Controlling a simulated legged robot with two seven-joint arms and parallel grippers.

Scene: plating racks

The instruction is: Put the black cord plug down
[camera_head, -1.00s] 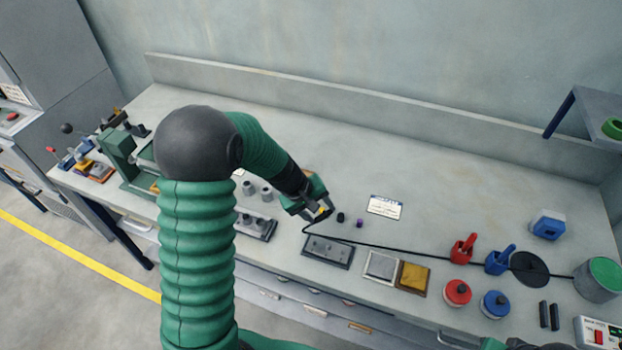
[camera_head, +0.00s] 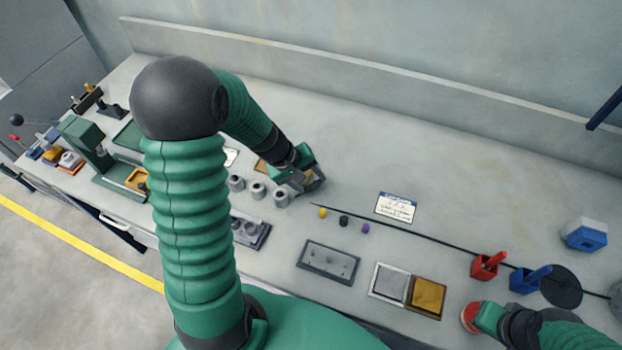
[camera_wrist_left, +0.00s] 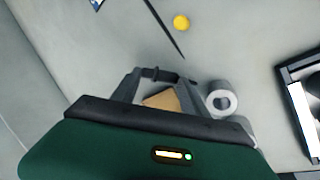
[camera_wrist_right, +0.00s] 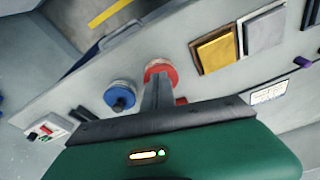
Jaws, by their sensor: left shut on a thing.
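My left gripper (camera_head: 306,190) hangs low over the bench, beside a row of grey cylinders. In the left wrist view its fingers stand a little apart, with a small dark piece between their tips, which looks like the black cord plug (camera_wrist_left: 158,74). The thin black cord (camera_head: 425,238) lies across the bench. Its left end shows close to the left fingertips; whether it joins the held piece I cannot tell. My right gripper (camera_head: 480,317) is at the red round pot (camera_wrist_right: 160,70). Its fingers look close together and hide the pot's knob.
Yellow (camera_head: 322,212), black (camera_head: 344,221) and purple (camera_head: 365,229) small pegs stand just right of the left gripper. A grey socket plate (camera_head: 328,262) and silver and gold tiles (camera_head: 426,297) lie in front. A white card (camera_head: 396,207) lies behind. The bench's back middle is clear.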

